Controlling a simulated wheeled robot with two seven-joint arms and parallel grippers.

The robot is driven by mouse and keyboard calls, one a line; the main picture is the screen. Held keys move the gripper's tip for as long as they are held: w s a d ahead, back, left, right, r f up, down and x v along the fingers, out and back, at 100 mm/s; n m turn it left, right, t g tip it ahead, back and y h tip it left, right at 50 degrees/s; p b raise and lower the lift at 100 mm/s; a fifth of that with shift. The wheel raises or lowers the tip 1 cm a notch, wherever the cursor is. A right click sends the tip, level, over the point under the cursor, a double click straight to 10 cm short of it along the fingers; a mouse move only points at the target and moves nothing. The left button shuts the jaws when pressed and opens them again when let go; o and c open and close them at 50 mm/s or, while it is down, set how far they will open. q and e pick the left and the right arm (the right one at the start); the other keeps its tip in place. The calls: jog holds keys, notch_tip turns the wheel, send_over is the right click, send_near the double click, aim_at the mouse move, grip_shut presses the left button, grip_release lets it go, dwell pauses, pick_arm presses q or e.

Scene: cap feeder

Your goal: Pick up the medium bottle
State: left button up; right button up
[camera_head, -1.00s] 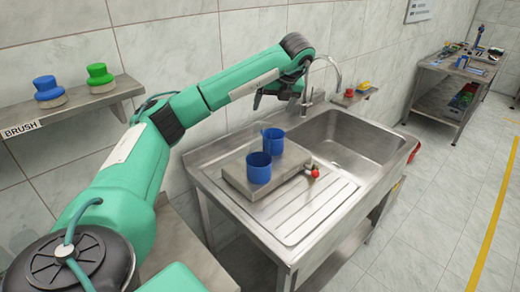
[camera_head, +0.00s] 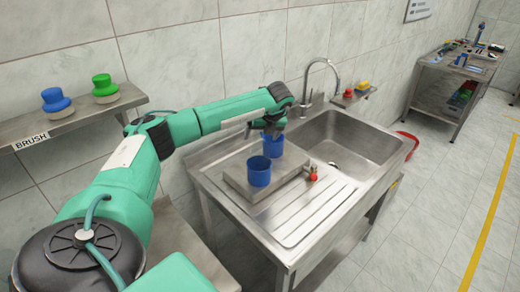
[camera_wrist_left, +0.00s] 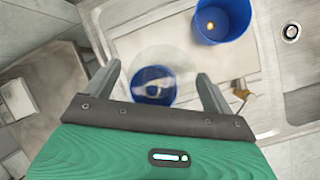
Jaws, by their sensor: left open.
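No plainly outlined bottle shows in the head view. Two blue cups, one nearer (camera_head: 259,171) and one farther (camera_head: 273,144), stand on a raised metal plate (camera_head: 240,180) beside the sink. My left gripper (camera_head: 265,129) is open, just above the farther cup and partly hiding it. In the left wrist view, a blue cup (camera_wrist_left: 153,87) lies between the spread fingers (camera_wrist_left: 158,69). A faint, clear, rounded shape (camera_wrist_left: 165,62) shows there; I cannot tell whether it is a bottle. Another blue cup (camera_wrist_left: 222,18) is at the top. My right gripper is not in view.
A small red-handled valve (camera_head: 314,174) is right of the plate. The sink basin (camera_head: 355,150) and tall faucet (camera_head: 325,75) lie beyond. Blue (camera_head: 55,101) and green (camera_head: 104,88) brushes stand on a left shelf. The ribbed drainboard (camera_head: 300,215) is clear.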

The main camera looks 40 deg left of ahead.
pick_arm(q)
jog(key=shift+a+f, duration=0.1)
jog(key=shift+f, duration=0.25)
jog(key=shift+c, duration=0.5)
jog(key=c, duration=1.2)
jog(key=shift+r, duration=0.15)
